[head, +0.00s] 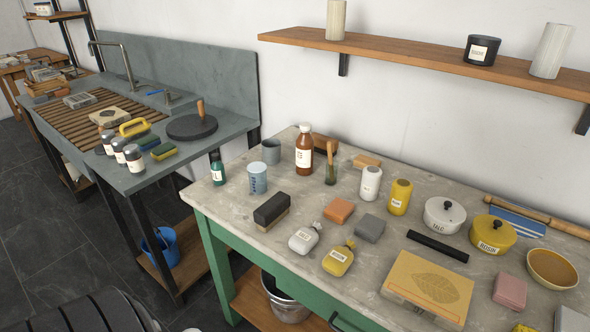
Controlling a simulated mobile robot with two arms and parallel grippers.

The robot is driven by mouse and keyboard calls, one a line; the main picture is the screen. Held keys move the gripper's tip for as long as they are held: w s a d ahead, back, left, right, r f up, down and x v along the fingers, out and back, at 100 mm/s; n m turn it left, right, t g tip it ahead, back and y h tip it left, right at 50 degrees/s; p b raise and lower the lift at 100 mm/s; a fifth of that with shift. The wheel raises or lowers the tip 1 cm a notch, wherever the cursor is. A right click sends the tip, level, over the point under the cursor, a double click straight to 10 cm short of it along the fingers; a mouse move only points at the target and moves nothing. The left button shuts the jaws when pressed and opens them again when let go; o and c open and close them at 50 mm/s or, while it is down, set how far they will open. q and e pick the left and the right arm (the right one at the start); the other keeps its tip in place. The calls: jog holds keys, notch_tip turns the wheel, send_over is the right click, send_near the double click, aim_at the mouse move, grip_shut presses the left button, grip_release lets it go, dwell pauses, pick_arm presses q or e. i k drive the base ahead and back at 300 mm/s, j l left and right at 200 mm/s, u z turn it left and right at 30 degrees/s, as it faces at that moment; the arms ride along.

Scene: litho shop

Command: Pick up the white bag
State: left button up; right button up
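The white bag (304,239) is a small tied pouch with a label, lying on the grey worktop of the green-framed table (233,208). It lies between the black block and a similar yellow bag (339,259), close to the table's front edge. Nothing covers it. Neither of my grippers shows in the head view.
A black block (271,209) lies left of the white bag. An orange block (339,210) and a grey block (370,228) lie behind the bags. A yellow box with a leaf picture (428,284) lies to the right. A wooden shelf (430,62) overhangs the back.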

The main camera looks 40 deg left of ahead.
aim_at(304, 240)
jog(key=j+u, duration=0.15)
jog(key=u, duration=0.95)
jog(key=i+l, duration=0.05)
